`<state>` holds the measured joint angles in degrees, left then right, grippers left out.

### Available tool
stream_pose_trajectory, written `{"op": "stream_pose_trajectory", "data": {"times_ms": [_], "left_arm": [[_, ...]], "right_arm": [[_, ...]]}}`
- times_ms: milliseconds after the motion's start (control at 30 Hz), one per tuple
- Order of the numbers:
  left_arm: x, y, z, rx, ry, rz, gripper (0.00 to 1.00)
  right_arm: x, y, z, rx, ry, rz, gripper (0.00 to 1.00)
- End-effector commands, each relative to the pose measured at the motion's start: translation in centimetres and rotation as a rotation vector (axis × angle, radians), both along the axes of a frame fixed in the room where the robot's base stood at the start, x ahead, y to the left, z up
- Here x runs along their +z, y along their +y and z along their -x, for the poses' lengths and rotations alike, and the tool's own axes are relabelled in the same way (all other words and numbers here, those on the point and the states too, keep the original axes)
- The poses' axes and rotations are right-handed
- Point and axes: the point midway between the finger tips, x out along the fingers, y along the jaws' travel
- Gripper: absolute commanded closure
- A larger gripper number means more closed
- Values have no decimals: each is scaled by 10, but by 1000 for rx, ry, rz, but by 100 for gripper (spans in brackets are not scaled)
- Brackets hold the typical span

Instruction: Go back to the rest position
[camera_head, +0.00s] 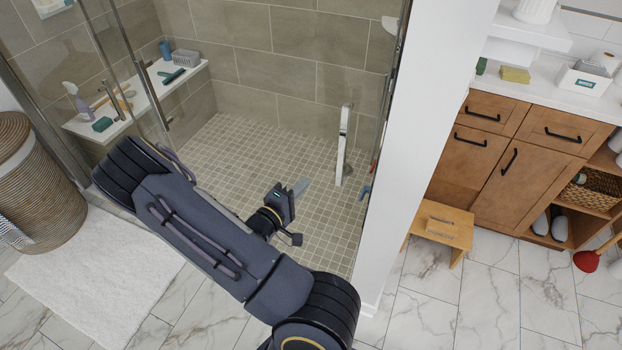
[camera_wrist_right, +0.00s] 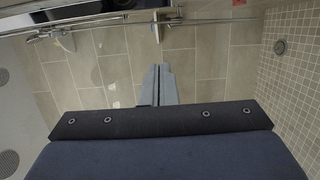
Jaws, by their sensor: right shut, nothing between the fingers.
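My right arm spans the lower middle of the head view, its dark links in front of the shower opening. My right gripper (camera_head: 299,187) is over the tiled shower floor, with its grey fingers pointing up and to the right. The fingers are shut and empty; they also show close together in the right wrist view (camera_wrist_right: 160,84), with the tiled shower wall beyond. My left gripper is in neither view.
A glass shower door (camera_head: 130,60) stands left of my arm. A shower bench (camera_head: 150,97) holds bottles and small items. A white wall post (camera_head: 425,140) stands to the right. A wicker basket (camera_head: 40,190), a white mat (camera_head: 95,280) and a wooden stool (camera_head: 440,228) are on the floor.

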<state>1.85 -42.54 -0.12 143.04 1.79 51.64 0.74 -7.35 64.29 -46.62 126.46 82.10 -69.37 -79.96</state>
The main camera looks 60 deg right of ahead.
Motion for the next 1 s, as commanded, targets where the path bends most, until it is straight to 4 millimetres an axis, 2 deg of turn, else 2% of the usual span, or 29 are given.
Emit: {"op": "stream_pose_trajectory", "data": {"times_ms": [100,233,533,633,767,833,900,967,1000], "left_arm": [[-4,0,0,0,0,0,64],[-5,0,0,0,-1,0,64],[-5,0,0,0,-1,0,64],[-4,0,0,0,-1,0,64],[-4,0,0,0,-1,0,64],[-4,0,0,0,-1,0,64],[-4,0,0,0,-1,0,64],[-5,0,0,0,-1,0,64],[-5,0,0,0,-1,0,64]], "right_arm": [[-1,18,-4,4,-1,-1,100],[0,29,-5,1,-1,0,100],[0,33,-5,0,-1,-3,100],[-7,33,-9,7,-51,-59,100],[-33,44,-30,40,-262,-301,100],[-48,61,-52,66,-430,-501,100],[-54,88,-80,99,-603,-717,100],[-50,114,-102,128,-734,-897,100],[-42,134,-116,149,-810,-1017,100]]}}
